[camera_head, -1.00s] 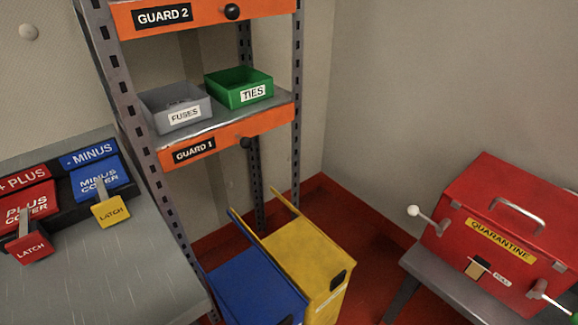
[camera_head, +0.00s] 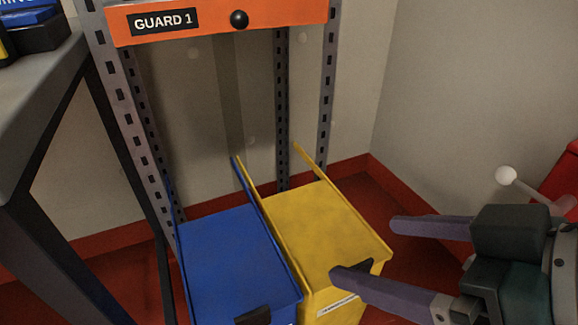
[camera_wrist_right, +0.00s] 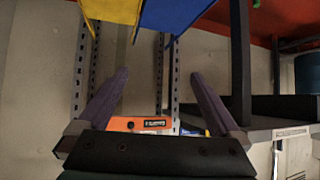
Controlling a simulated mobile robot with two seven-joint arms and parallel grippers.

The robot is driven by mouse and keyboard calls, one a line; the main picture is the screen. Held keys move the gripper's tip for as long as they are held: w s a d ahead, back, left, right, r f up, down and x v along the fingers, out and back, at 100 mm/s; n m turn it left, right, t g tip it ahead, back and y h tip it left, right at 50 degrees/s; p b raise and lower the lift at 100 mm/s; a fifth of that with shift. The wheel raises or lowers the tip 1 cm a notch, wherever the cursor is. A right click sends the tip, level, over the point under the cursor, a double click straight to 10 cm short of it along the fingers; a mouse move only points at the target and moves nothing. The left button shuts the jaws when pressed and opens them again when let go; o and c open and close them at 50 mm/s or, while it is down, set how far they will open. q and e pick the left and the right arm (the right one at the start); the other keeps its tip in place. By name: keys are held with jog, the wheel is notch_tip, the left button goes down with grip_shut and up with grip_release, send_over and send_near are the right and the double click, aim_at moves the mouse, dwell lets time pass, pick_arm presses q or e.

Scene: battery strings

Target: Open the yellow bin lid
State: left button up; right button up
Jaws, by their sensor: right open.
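The yellow bin (camera_head: 325,235) stands on the red floor below the shelf rack, with its flat yellow lid shut. A dark handle (camera_head: 372,265) sits at the lid's front edge, partly hidden by a finger of my right gripper. My right gripper (camera_head: 365,248) is open and empty, coming in from the right. Its fingers appear in front of and beside the bin's front right corner; I cannot tell whether they touch it. In the right wrist view the yellow bin (camera_wrist_right: 112,10) shows at the top edge, beyond the open fingers. My left gripper is not in view.
A blue bin (camera_head: 235,265) with a shut lid stands just left of the yellow one. The rack's orange GUARD 1 board (camera_head: 215,20) is above. A grey table (camera_head: 35,110) is at the left. The red box (camera_head: 562,180) is at the right edge.

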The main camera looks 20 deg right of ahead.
jog(key=w+d+f+t+b, duration=0.2)
jog(key=f+b, duration=0.6)
jog(key=b, duration=0.1)
jog(key=w+d+f+t+b, duration=0.1)
jog(key=w+f+t+b, duration=0.1)
jog(key=f+b, duration=0.65)
jog(key=m+t+h+b, duration=0.2)
jog(key=m+t+b, duration=0.15)
jog(key=b, duration=1.05)
send_near(358, 264)
jog(key=w+f, duration=0.2)
jog(key=w, duration=0.1)
jog(key=shift+w+r+n+t, duration=0.2)
jog(key=shift+r+n+t, duration=0.15)
jog(key=w, duration=0.2)
jog(key=w+b, duration=0.1)
jog(key=w, duration=0.2)
jog(key=w+b, duration=0.1)
jog(key=w, duration=0.2)
jog(key=shift+w+a, duration=0.2)
jog(key=shift+a, duration=0.2)
jog(key=shift+w+b, duration=0.35)
jog(key=shift+w, duration=0.1)
grip_shut()
